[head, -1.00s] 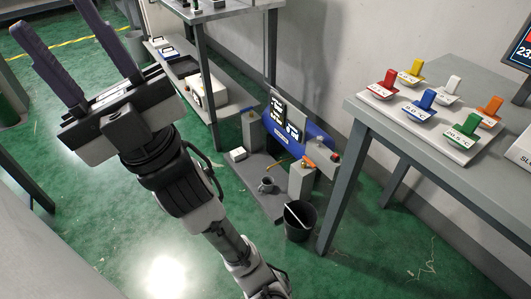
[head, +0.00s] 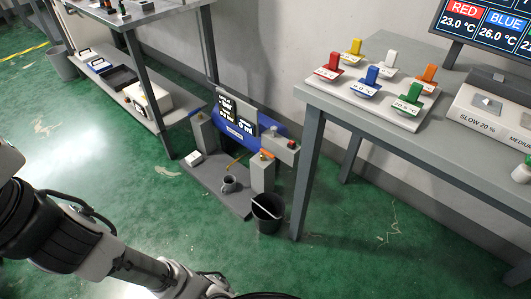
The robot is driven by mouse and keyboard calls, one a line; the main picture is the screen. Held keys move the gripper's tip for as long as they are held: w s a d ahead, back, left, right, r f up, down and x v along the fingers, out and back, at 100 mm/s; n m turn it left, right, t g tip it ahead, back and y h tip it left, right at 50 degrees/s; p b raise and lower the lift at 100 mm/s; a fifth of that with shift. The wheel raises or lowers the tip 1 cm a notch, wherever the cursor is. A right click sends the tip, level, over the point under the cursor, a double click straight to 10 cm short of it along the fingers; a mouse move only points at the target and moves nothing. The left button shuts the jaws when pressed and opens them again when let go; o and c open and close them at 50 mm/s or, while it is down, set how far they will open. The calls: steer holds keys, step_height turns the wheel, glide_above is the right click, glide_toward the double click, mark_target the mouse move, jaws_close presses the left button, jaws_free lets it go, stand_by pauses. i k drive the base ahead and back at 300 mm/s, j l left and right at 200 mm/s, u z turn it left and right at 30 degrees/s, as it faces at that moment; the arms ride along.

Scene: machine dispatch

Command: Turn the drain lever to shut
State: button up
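A low machine with a blue tank (head: 268,128) and a dark display panel (head: 237,112) stands on a grey base plate (head: 212,184) against the wall, in the middle of the head view. A small orange part (head: 267,155) tops its front grey post (head: 262,174). My arm crosses the lower left, well apart from the machine. My gripper is outside the picture.
The right table (head: 440,133) holds a rack of coloured tags (head: 400,118). A shelf unit (head: 147,17) stands left.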

mark_target(263, 150)
steer(key=i+j, duration=0.1)
steer(key=i, duration=0.3)
steer(key=i+j+z, duration=0.1)
steer(key=i, duration=0.35)
steer(key=i+j+z, duration=0.1)
steer(key=i, duration=0.3)
